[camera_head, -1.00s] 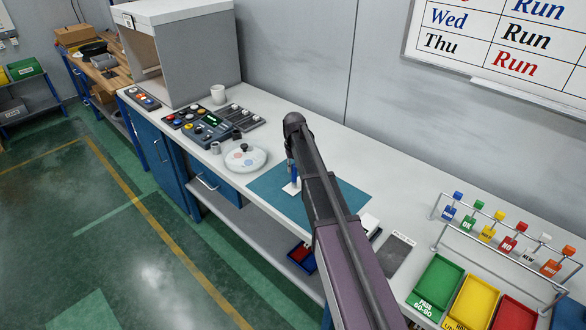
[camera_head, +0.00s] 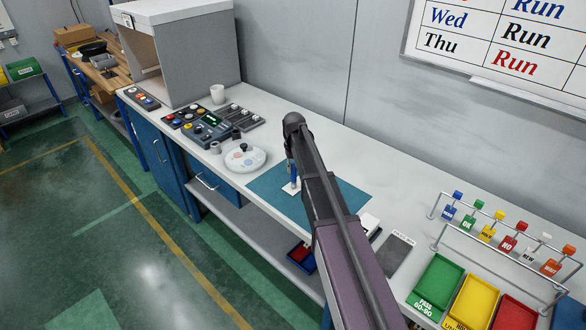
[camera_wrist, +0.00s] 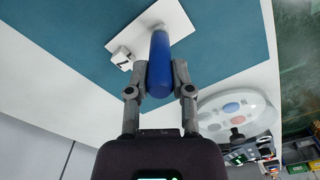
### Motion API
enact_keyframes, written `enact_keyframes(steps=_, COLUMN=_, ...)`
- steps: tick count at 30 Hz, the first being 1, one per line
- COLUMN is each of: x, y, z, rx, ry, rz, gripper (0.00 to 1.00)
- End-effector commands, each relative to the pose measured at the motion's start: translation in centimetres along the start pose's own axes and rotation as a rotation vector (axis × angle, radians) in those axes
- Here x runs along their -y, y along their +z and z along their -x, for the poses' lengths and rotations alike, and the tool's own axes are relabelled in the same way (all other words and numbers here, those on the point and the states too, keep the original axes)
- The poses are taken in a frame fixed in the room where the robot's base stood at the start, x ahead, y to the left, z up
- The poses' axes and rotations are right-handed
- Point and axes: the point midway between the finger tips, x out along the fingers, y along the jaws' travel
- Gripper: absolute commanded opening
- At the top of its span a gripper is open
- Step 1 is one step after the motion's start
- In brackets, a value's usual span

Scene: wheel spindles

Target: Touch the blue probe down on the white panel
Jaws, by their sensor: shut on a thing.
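My gripper (camera_wrist: 160,85) is shut on the blue probe (camera_wrist: 160,62) in the wrist view, one finger on each side of it. The probe's far end lies over the white panel (camera_wrist: 128,30) on the teal mat (camera_wrist: 60,40); I cannot tell whether its tip touches the panel. A small white block (camera_wrist: 121,58) with a dark mark sits at the panel's edge. In the head view the blue probe (camera_head: 292,174) is upright above the white panel (camera_head: 290,189), and my arm hides most of the gripper.
A round white dish (camera_head: 244,158) with coloured discs stands left of the teal mat (camera_head: 262,190). A rack of coloured tags (camera_head: 500,240) and coloured trays (camera_head: 437,285) are at the right.

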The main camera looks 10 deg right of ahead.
Motion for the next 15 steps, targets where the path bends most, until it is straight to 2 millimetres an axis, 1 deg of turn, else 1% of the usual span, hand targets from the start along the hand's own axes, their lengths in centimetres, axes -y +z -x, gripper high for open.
enact_keyframes(steps=15, x=0.05, y=0.0, z=-0.48, rx=0.0, ry=0.0, rz=0.001, gripper=0.0)
